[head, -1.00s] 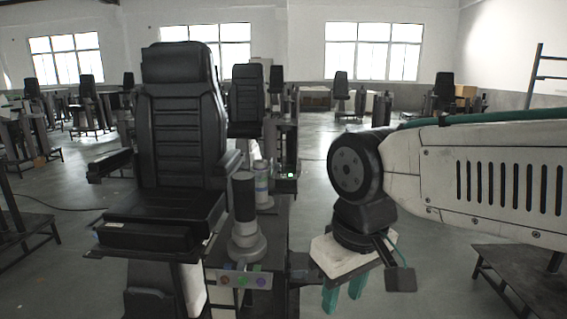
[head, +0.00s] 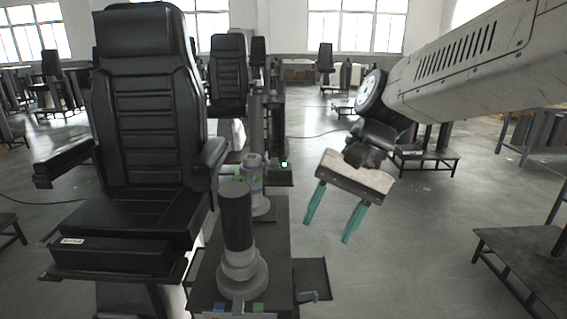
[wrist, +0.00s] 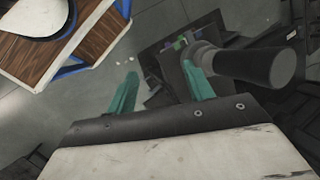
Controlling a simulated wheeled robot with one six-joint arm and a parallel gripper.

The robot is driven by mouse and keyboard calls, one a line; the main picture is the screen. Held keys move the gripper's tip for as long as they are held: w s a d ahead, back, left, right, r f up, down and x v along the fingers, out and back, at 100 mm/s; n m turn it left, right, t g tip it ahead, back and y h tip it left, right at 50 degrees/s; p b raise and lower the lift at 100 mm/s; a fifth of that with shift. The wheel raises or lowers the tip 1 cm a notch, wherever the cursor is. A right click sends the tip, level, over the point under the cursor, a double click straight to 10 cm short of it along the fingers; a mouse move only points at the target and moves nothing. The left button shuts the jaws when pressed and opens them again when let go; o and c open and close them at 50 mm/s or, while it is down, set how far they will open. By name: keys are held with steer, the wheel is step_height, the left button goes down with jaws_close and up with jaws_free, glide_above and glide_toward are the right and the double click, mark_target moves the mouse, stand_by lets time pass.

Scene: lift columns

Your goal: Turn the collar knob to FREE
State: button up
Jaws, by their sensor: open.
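In the head view a lift column with a dark cylindrical top (head: 238,214) and a stepped grey collar (head: 241,268) stands upright on a dark pedestal beside the black seat. Green and blue marks (head: 258,307) show at its foot by the lower frame edge. I cannot make out a FREE label or a separate knob. My gripper (head: 327,231) is open and empty, with teal fingers pointing down, to the right of the column and apart from it. In the wrist view the column (wrist: 250,65) lies beyond the right finger of my gripper (wrist: 159,72), with coloured marks (wrist: 180,43) near its grey end.
A black seat (head: 150,110) with armrests stands left of the column. A dark stand (head: 520,265) is at the lower right. Open floor lies below my gripper.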

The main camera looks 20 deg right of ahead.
steer(key=w+m+y, duration=0.3)
steer(key=w+m, duration=0.1)
steer(key=w, duration=0.5)
steer(key=m+t+y, duration=0.7)
steer(key=m+y, duration=0.2)
steer(key=m, duration=0.4)
glide_toward(273, 163)
steer(key=w+x, duration=0.1)
steer(key=x, duration=0.6)
steer(key=shift+w+f+m, duration=0.25)
steer(key=shift+w+m, duration=0.05)
steer(key=shift+w, duration=0.05)
steer(key=shift+c, duration=0.3)
steer(key=c, duration=0.9)
